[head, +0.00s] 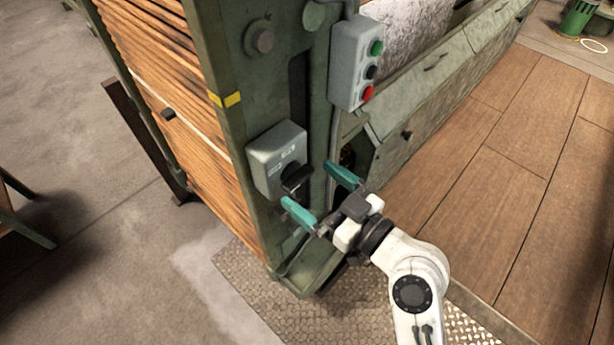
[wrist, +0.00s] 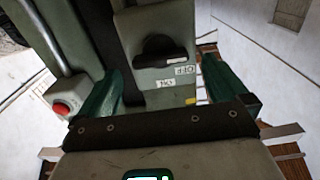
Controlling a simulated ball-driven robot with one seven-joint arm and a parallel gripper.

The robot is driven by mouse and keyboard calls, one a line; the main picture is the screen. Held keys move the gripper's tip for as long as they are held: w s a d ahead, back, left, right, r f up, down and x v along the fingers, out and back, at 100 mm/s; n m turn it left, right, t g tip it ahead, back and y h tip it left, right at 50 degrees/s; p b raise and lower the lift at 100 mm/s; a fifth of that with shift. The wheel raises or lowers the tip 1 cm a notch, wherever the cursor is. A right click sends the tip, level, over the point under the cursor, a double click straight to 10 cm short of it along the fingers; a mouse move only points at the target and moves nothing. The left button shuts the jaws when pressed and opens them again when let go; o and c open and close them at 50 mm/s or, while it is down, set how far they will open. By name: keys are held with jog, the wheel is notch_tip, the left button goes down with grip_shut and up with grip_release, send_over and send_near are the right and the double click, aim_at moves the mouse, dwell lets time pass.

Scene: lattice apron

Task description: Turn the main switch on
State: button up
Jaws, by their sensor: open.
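The main switch is a grey-green box (head: 272,150) on the green machine post, with a black rotary handle (head: 295,179) at its lower right. In the wrist view the handle (wrist: 160,50) lies roughly crosswise, with a pale mark at its right end beside the OFF label (wrist: 185,70). The ON label (wrist: 165,84) is lower and to the left. My gripper (head: 307,183) is open, its teal fingers spread on either side of the handle, a little in front of it. I see no contact with the handle. Nothing is held.
A push-button box (head: 358,63) with green, black and red buttons is above right of the switch. Its red button (wrist: 62,108) shows left of my finger in the wrist view. A conduit (head: 333,150) runs down beside the switch. Wooden flooring (head: 480,160) is open at right.

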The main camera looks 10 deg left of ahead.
aim_at(296, 177)
jog(key=shift+x, duration=1.35)
jog(key=shift+c, duration=0.2)
jog(key=c, duration=1)
